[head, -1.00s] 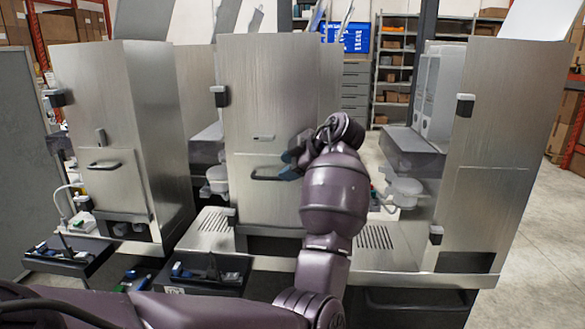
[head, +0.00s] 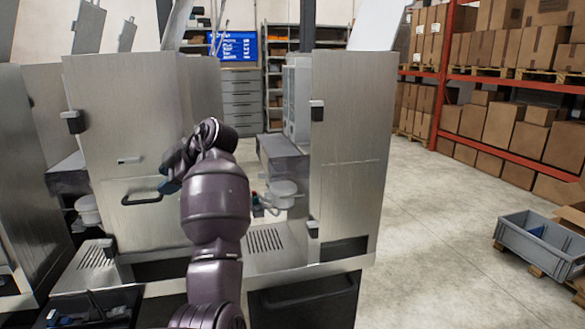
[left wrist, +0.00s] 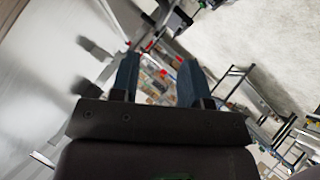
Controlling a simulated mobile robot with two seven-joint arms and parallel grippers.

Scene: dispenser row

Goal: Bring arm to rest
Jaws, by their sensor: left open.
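My left arm rises in the middle of the head view. Its gripper (head: 170,184) is partly hidden behind the wrist, in front of the middle steel dispenser cabinet (head: 130,120). It is close to the cabinet's dark bar handle (head: 142,197); I cannot tell whether they touch. In the left wrist view the two blue-grey fingers (left wrist: 157,78) stand apart, with nothing held between them. My right gripper is not in view.
Another steel cabinet (head: 345,150) stands to the right, with a white round part (head: 280,193) beside it. A black tray (head: 95,308) is at lower left. A grey crate (head: 540,243) sits on a pallet at far right. Open concrete floor (head: 440,230) lies between.

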